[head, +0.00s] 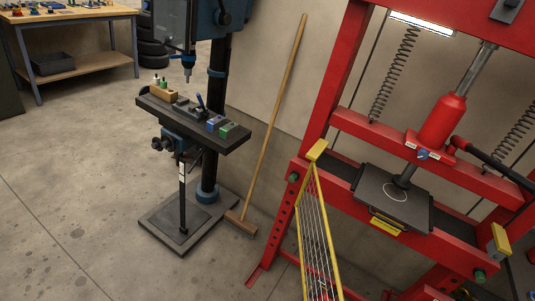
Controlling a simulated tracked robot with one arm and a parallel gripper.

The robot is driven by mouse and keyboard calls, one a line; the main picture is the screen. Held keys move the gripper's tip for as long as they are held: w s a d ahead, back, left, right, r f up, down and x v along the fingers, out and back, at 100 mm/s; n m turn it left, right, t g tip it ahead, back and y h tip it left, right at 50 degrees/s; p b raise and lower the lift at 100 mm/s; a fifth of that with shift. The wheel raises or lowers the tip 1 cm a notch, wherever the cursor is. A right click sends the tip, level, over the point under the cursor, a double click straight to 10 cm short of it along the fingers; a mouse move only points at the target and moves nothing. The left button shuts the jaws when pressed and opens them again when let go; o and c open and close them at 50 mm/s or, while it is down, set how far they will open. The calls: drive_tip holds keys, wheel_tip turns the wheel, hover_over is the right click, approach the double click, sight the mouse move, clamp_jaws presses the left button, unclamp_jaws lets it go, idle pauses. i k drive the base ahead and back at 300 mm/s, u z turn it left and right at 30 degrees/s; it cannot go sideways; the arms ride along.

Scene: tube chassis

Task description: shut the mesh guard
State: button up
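The mesh guard (318,240) is a yellow frame with pale wire mesh, low in the middle of the head view. It hangs at the left post of the red press (342,80) and stands swung out toward me, seen nearly edge-on. Its lower end is cut off by the picture's bottom edge. The front of the press is uncovered, and its dark plate (393,198) shows. A yellow block (501,239) sits on the right post. My gripper is not in view.
A drill press (208,130) with small items on its table stands left of the red press. A broom (275,120) leans on the wall between them. A workbench (70,14) and stacked tyres (152,50) are at the back left. The concrete floor (70,190) at left is clear.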

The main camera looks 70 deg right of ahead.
sight(313, 166)
drive_tip(key=u, duration=0.5)
drive_tip(key=i, duration=1.35)
drive_tip(key=z, duration=3.4)
drive_tip(key=i, duration=0.55)
drive_tip(key=u, duration=0.1)
drive_tip(key=k, duration=0.2)
drive_tip(key=z, duration=0.15)
